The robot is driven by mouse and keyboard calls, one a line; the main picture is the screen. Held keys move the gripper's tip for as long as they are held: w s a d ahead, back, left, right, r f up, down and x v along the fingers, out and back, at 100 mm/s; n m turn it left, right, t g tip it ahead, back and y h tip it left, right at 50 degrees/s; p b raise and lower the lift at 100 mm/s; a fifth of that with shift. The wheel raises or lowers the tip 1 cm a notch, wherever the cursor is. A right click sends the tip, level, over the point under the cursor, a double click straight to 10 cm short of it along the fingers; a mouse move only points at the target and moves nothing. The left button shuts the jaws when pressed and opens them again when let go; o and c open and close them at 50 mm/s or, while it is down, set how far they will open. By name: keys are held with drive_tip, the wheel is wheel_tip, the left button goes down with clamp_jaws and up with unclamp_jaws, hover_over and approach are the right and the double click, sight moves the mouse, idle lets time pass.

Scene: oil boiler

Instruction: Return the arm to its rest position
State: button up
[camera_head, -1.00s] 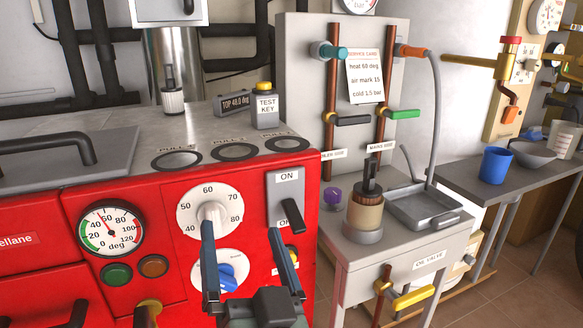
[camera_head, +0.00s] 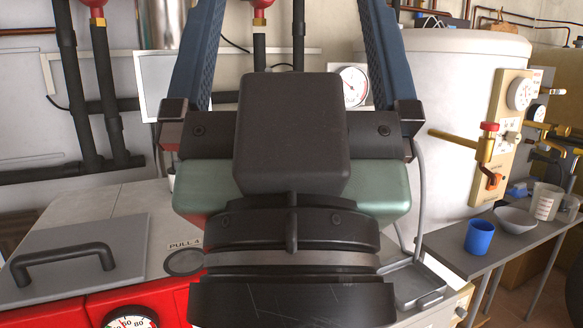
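My gripper (camera_head: 292,25) fills the middle of the head view, raised close to the camera with its fingers pointing up. Its two blue fingers stand wide apart, the left one near the top left of centre and the right one near the top right. The fingertips run out of the top of the picture. Nothing shows between the fingers except the wall, pipes and a gauge behind. My gripper's body hides most of the red boiler's (camera_head: 60,312) front and controls.
A grey lid with a black handle (camera_head: 62,262) lies on the boiler top at left. A white tank (camera_head: 450,120) stands behind at right, beside a panel with valves (camera_head: 500,130). A side table at right holds a blue cup (camera_head: 479,237) and a grey bowl (camera_head: 516,219).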

wheel_tip(320, 180, up, 25)
drive_tip(key=p, duration=2.2)
drive_tip(key=shift+p, duration=0.3)
